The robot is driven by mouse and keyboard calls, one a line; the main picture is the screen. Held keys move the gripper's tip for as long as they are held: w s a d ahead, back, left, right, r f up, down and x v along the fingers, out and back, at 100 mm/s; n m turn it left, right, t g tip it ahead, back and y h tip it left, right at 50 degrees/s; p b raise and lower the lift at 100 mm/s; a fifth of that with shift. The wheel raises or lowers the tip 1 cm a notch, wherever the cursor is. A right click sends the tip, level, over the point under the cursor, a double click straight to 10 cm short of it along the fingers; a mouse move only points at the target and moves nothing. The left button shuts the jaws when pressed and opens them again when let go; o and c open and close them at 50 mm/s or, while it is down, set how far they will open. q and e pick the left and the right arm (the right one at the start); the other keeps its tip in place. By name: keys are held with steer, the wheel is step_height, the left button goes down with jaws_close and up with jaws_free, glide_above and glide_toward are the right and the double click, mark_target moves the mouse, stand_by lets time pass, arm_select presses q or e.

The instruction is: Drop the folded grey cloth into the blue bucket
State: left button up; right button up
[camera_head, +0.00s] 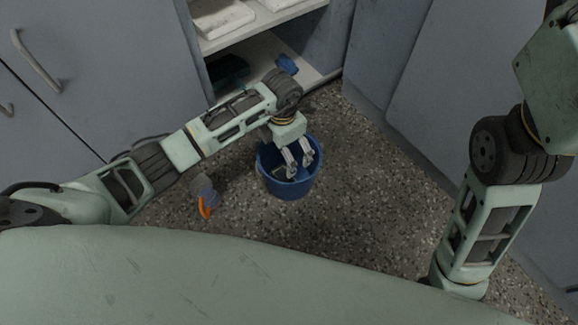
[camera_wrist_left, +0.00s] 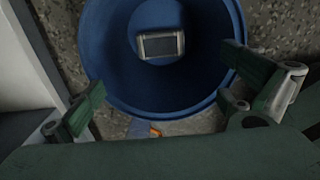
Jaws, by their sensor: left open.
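The blue bucket (camera_head: 291,188) stands upright on the speckled floor in front of the cabinets. My left gripper (camera_head: 299,167) points down over the bucket's opening, its fingers spread and empty. In the left wrist view the bucket (camera_wrist_left: 112,60) lies below my open left gripper (camera_wrist_left: 161,95). A small grey rectangle with paler edges, which looks like the folded grey cloth (camera_wrist_left: 160,44), lies inside the bucket, apart from the fingers. In the head view the fingers and rim hide most of the bucket's inside. My right gripper is out of view; only its arm shows at the right.
A grey-blue object with an orange part (camera_head: 205,198) is on the floor left of the bucket. An open cabinet shelf (camera_head: 262,50) is behind the arm, with white trays (camera_head: 222,16) above. Closed grey doors flank it. The floor (camera_head: 370,200) right of the bucket is clear.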

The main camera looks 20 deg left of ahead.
arm_select(q)
step_height(320, 180, up, 12)
stand_by(0.6)
stand_by(0.4)
